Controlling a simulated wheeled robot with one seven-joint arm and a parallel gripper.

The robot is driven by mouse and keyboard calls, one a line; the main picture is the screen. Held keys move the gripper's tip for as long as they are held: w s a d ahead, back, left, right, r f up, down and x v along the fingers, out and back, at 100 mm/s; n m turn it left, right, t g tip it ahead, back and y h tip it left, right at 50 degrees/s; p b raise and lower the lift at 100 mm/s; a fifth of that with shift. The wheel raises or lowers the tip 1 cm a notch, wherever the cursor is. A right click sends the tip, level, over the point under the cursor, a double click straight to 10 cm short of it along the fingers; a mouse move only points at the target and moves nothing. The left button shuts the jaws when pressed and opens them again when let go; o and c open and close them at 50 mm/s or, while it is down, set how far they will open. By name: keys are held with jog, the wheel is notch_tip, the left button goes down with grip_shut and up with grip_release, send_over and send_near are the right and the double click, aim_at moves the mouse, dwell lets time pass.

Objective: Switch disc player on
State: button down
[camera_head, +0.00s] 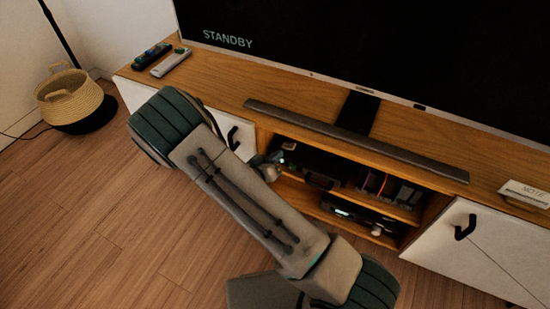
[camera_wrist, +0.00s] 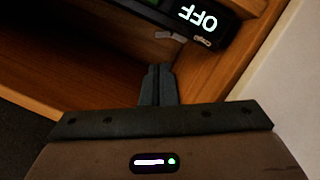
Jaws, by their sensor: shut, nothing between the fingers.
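A black device with a lit white "OFF" display (camera_wrist: 198,17) shows at the top of the wrist view, upside down there. Two small grey tabs (camera_wrist: 170,37) show along its edge. It seems to be the black box (camera_head: 312,164) on the upper shelf in the head view, but I cannot tell for certain. My gripper (camera_wrist: 158,68) is shut and empty, its fingertips pointing toward the device with a visible gap in the picture. In the head view my gripper (camera_head: 272,160) is at the left of the open shelf bay, partly hidden by my arm.
A second device with a lit front (camera_head: 345,212) is on the lower shelf. Upright cases (camera_head: 388,187) stand on the upper shelf at right. White doors flank the bay. A soundbar (camera_head: 350,139) and a TV reading STANDBY (camera_head: 228,38) are above. Two remotes (camera_head: 171,62) lie at left.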

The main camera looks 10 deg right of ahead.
aim_at(286, 153)
jog(key=b+x, duration=0.1)
jog(key=x, duration=0.5)
jog(key=shift+f+b, duration=0.1)
jog(key=shift+b, duration=0.3)
jog(key=shift+w+d, duration=0.35)
jog(key=shift+d, duration=0.05)
jog(key=shift+a, duration=0.15)
